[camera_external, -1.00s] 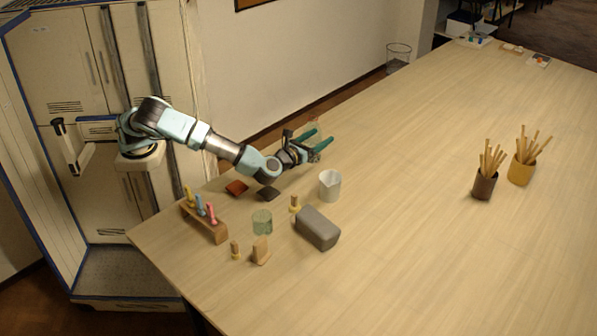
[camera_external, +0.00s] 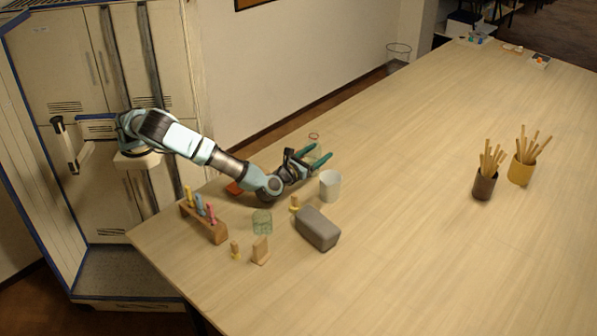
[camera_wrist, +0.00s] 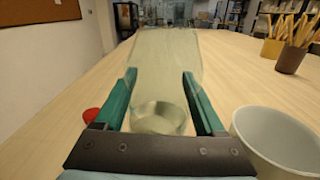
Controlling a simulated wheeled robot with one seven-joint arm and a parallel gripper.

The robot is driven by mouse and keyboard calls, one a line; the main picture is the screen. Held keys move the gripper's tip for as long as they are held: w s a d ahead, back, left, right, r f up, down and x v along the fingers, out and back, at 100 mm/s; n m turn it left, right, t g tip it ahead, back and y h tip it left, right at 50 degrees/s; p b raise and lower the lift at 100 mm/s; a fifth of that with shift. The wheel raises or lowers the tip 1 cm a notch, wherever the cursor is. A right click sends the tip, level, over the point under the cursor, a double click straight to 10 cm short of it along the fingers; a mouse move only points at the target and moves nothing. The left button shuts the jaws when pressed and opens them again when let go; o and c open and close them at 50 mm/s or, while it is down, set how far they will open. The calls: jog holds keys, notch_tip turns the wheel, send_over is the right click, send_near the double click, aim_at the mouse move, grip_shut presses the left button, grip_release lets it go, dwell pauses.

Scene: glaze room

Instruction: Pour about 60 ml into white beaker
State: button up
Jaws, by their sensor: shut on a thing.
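The white beaker (camera_external: 330,186) stands upright on the table, just in front of and beside my gripper (camera_external: 319,155). In the wrist view the white beaker (camera_wrist: 283,143) is close at the lower right, with its wide mouth showing. My gripper's two green fingers are shut on a clear glass vessel (camera_wrist: 165,60), which lies between them in the wrist view. In the external view the clear vessel (camera_external: 314,141) is partly hidden by the fingers, and a reddish ring shows at its top. I cannot tell the liquid level inside it.
A grey block (camera_external: 317,229), a greenish glass jar (camera_external: 262,221), a wooden rack (camera_external: 205,223) with coloured tools and small wooden pieces stand nearer the table's front. Brush pots (camera_external: 485,185) stand far right. The table's middle is clear.

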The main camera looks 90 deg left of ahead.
aim_at(318, 143)
jog(key=m, duration=0.1)
jog(key=m+p, duration=0.1)
jog(key=m, duration=0.1)
jog(key=shift+r+t+p, duration=0.3)
jog(key=shift+t, duration=0.1)
jog(key=shift+w+d+r+m+t+y+p, duration=0.15)
jog(key=shift+r+m+t+y+p, duration=0.2)
jog(key=shift+r+m+p, duration=0.65)
jog(key=m, duration=0.2)
jog(key=m+t+p, duration=0.1)
jog(key=m, duration=0.1)
jog(key=m+p, duration=0.1)
jog(key=m, duration=0.1)
jog(key=shift+s+a+r+t, duration=0.25)
jog(key=shift+a+r, duration=0.1)
jog(key=shift+s+a+r+m+t+h+p, duration=0.15)
jog(key=shift+m+h+p, duration=0.15)
jog(key=shift+m, duration=0.3)
jog(key=shift+a+r+m+t+h+p, duration=0.15)
jog(key=shift+m+h+p, duration=0.15)
jog(key=shift+m, duration=0.3)
jog(key=shift+m+t+p, duration=0.3)
jog(key=shift+m+p, duration=0.15)
jog(key=shift+m, duration=0.65)
jog(key=m+p, duration=0.1)
jog(key=m+h+p, duration=0.1)
jog(key=shift+w+d+f+m+t+p, duration=0.1)
jog(key=shift+w+d+m+t+p, duration=0.1)
jog(key=shift+d+m+t+p, duration=0.2)
